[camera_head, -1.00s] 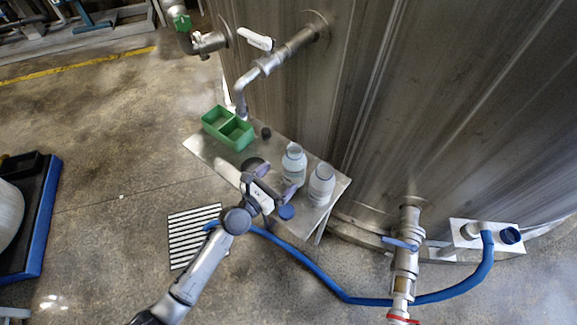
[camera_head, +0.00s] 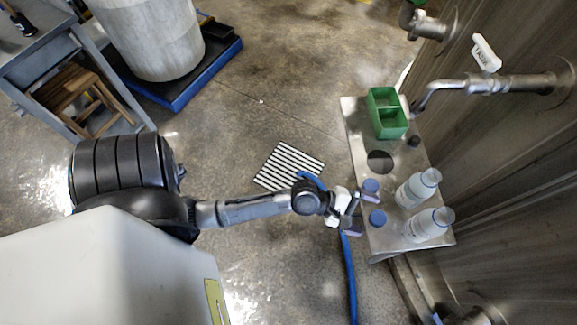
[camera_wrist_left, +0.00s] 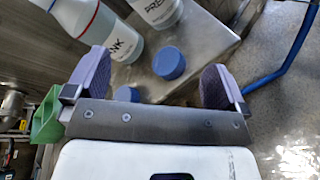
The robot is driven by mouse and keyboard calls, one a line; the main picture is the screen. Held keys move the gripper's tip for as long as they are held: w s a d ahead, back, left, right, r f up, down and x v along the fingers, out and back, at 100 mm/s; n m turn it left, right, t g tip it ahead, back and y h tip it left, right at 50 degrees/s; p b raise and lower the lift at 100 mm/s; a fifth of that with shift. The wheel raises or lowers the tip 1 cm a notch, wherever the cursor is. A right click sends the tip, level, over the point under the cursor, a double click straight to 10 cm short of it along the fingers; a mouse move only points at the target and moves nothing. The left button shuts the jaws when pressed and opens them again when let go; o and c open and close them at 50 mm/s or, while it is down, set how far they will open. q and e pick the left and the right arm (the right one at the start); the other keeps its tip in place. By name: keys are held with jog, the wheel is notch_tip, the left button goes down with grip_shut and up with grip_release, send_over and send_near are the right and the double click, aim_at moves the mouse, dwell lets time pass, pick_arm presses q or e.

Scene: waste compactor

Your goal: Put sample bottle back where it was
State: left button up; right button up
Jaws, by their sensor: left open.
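Two white sample bottles stand upright on a metal shelf (camera_head: 353,121): one nearer the green tray (camera_head: 413,190) and one nearer the shelf's end (camera_head: 424,227). In the left wrist view, one bottle (camera_wrist_left: 82,18) has lettering ending in "NK" and the other (camera_wrist_left: 158,8) has partly cut-off lettering. Their tops are out of that view. Two blue caps (camera_head: 370,186) (camera_head: 377,217) lie on the shelf; they also show in the left wrist view (camera_wrist_left: 170,64) (camera_wrist_left: 126,94). My left gripper (camera_head: 362,212) is open and empty at the shelf's front edge, by the caps and apart from the bottles. My right gripper is out of view.
A green divided tray (camera_head: 387,113) sits at the shelf's far end, beside a round hole (camera_head: 380,161). A pipe with a white-handled valve (camera_head: 486,54) reaches over from the tank wall. A blue hose (camera_head: 349,275) runs below my arm. Open floor lies left of the shelf.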

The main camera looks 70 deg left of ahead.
pick_arm(q)
jog(key=s+a+f+m+g+y, duration=0.1)
jog(key=s+m+g+y, duration=0.3)
jog(key=s+m, duration=0.6)
jog(key=s+a+f+m+g+y, duration=0.1)
jog(key=s+a+m+g+y, duration=0.2)
jog(key=s+m, duration=0.7)
jog(key=a+m+g, duration=0.1)
jog(key=m+g, duration=0.1)
jog(key=shift+a+f+m+y, duration=0.15)
jog(key=shift+f+m+y, duration=0.15)
jog(key=shift+f+y, duration=0.1)
